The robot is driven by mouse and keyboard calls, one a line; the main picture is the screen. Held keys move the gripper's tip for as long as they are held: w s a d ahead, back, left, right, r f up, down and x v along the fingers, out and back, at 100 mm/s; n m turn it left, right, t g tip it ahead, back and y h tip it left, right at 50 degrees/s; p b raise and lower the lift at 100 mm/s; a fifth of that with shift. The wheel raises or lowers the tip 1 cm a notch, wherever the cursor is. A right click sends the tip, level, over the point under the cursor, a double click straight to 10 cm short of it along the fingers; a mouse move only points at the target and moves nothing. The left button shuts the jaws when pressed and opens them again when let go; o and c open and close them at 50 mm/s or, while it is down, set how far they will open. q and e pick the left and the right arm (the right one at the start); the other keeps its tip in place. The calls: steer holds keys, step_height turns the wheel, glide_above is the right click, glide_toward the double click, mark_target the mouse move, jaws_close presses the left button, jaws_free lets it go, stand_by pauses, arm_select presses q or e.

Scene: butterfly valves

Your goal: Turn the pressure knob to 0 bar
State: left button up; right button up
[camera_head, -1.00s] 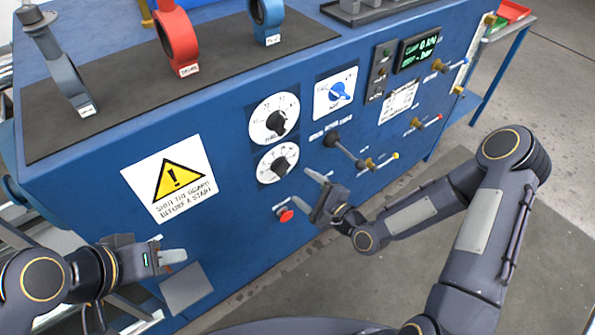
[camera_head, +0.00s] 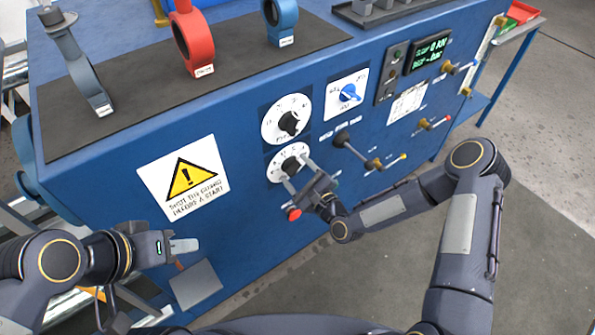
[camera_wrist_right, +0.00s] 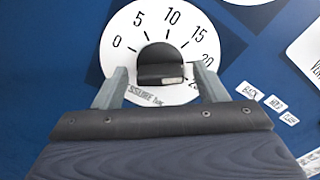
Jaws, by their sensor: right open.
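The pressure knob is a black knob (camera_wrist_right: 160,65) on a white dial (camera_wrist_right: 125,30) marked 0, 5, 10, 15 and 20. A pale mark shows at the knob's lower right. In the head view this is the lower dial (camera_head: 276,164). My right gripper (camera_head: 298,175) is open in front of it. In the right wrist view its fingers (camera_wrist_right: 160,75) stand apart, one on each side of the knob; I cannot tell whether they touch it. My left gripper (camera_head: 183,246) is low at the left, away from the dials; its finger gap is unclear.
Another white dial (camera_head: 278,108) sits above, with a blue knob (camera_head: 350,93) to its right. A red button (camera_head: 294,214) is just below my right gripper. A lever (camera_head: 343,141) sticks out to the right. A warning sign (camera_head: 184,177) is at the left.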

steer(key=shift+c, duration=0.4)
steer(key=c, duration=0.9)
steer(key=n+b, duration=0.4)
steer(key=b, duration=0.1)
steer(key=n+b, duration=0.5)
steer(key=b, duration=0.1)
steer(key=n+b, duration=0.4)
steer(key=b, duration=0.1)
steer(key=shift+f+n, duration=0.3)
steer(key=n+b, duration=1.2)
steer(key=b, duration=0.2)
steer(key=shift+r+n+b, duration=0.2)
steer(key=shift+n+b, duration=1.25)
steer(key=shift+n, duration=0.15)
steer(key=o, duration=1)
